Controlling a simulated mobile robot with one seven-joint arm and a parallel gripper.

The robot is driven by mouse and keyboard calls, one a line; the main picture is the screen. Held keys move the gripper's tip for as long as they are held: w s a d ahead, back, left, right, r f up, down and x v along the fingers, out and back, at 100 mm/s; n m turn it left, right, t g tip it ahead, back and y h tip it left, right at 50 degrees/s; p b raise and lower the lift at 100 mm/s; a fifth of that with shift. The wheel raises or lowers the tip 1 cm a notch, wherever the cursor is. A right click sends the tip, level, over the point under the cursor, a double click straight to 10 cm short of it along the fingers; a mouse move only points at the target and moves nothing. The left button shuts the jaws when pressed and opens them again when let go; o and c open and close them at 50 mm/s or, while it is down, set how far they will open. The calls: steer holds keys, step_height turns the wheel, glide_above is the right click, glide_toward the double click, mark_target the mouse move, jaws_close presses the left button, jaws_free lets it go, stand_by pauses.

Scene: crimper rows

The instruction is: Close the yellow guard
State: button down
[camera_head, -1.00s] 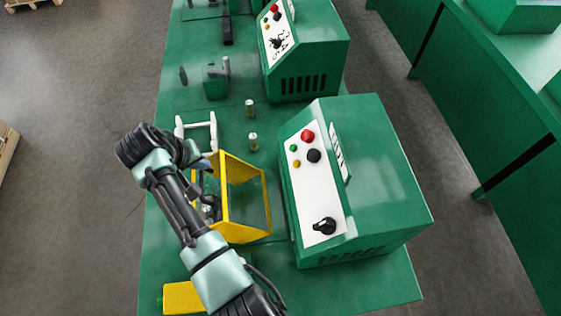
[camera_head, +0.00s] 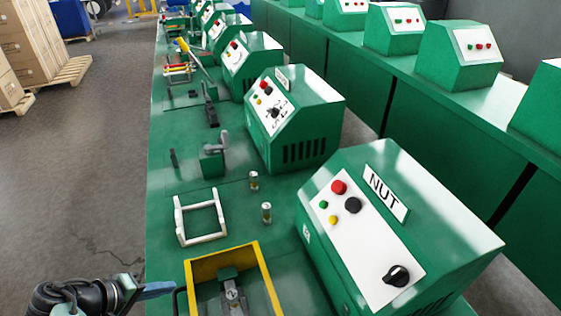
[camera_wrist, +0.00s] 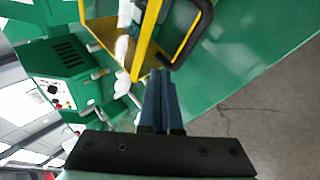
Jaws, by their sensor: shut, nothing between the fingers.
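The yellow guard (camera_head: 222,255) is a yellow frame around a grey-green fixture at the bottom of the head view. Its lower part is cut off by the picture edge, so I cannot tell how far it is open. A black handle (camera_head: 178,300) shows at its left side. My gripper (camera_head: 160,290) is left of the guard, its blue fingers shut and empty, tips close to the handle. In the wrist view, the fingers (camera_wrist: 161,95) point toward the yellow frame (camera_wrist: 150,38) and the black handle (camera_wrist: 198,35); I cannot tell whether they touch.
A green control box labelled NUT (camera_head: 385,235) stands right of the guard. A white frame (camera_head: 178,222) and two small cylinders (camera_head: 266,212) (camera_head: 254,180) are behind it. More green boxes line the bench. Open floor (camera_head: 80,210) lies left of the bench.

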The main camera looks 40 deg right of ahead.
steer(key=shift+w+a+f+b, duration=0.1)
steer(key=shift+a+f+b, duration=0.2)
steer(key=shift+f+b, duration=0.3)
steer(key=shift+a+f+b, duration=0.25)
steer(key=shift+f+b, duration=0.2)
steer(key=shift+f, duration=0.2)
steer(key=shift+f, duration=0.15)
